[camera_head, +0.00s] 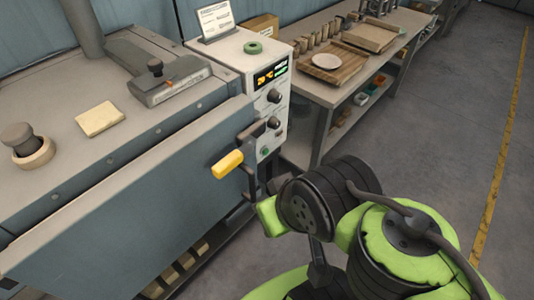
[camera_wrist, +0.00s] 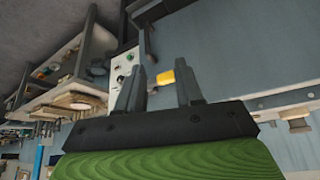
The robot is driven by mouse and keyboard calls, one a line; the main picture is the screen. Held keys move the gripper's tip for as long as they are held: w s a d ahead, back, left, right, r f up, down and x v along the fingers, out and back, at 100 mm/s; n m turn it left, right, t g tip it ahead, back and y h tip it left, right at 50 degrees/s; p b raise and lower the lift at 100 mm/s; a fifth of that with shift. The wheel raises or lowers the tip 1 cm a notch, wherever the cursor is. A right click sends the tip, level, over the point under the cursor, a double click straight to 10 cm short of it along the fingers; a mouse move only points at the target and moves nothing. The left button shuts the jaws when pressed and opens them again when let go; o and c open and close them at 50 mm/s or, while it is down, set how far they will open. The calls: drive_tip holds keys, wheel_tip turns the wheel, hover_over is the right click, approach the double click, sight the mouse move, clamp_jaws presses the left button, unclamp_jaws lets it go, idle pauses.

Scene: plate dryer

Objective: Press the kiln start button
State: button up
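The kiln (camera_head: 150,200) is a large blue-grey box at the left of the head view, with a yellow handle (camera_head: 227,164) on its front. Its white control box (camera_head: 226,55) has a lit display (camera_head: 271,75), dark knobs (camera_head: 274,96) and a small green button (camera_head: 264,151) low on the face. In the wrist view the panel (camera_wrist: 122,68) is small and tilted, beyond the left finger. My gripper (camera_wrist: 159,68) has its two fingers apart with nothing held. The yellow handle (camera_wrist: 165,77) shows between them, farther off. In the head view my arm largely hides the gripper.
A green ring (camera_head: 252,47) lies on the control box. Open floor (camera_head: 450,110) lies to the right. The handle and dark bracket stick out near the button.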

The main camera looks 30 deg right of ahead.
clamp_jaws()
idle(1.3)
